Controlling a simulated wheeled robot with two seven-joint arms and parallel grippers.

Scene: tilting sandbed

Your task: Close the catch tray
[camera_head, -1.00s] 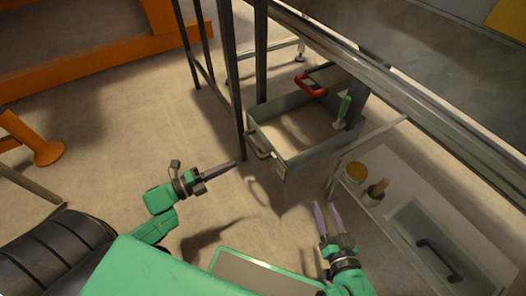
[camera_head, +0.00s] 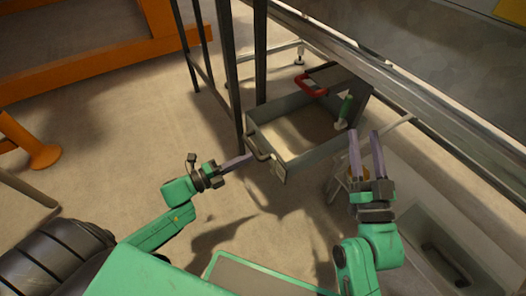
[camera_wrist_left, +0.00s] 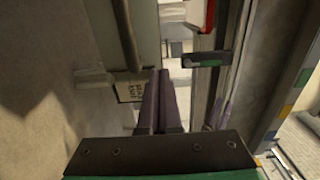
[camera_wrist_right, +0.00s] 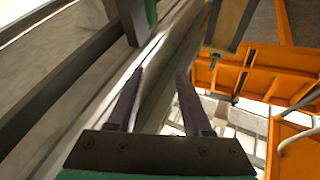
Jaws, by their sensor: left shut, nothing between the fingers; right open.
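The catch tray (camera_head: 305,157) is a grey open drawer below the sandbed frame, pulled out. Its handle (camera_head: 258,149) is on its front face. In the left wrist view the handle (camera_wrist_left: 128,40) is ahead and left of the fingers, beside a small printed label (camera_wrist_left: 130,91). My left gripper (camera_head: 242,162) is shut and empty, close to the tray's front below the handle; I cannot tell whether it touches. My right gripper (camera_head: 366,150) is open and empty, right of the tray. It also shows open in the right wrist view (camera_wrist_right: 160,90).
A green-handled tool (camera_head: 345,108) stands at the tray's right side and a red handle (camera_head: 309,86) is at its back. Dark frame legs (camera_head: 230,70) rise left of the tray. A low shelf with a bin (camera_head: 435,235) is at right.

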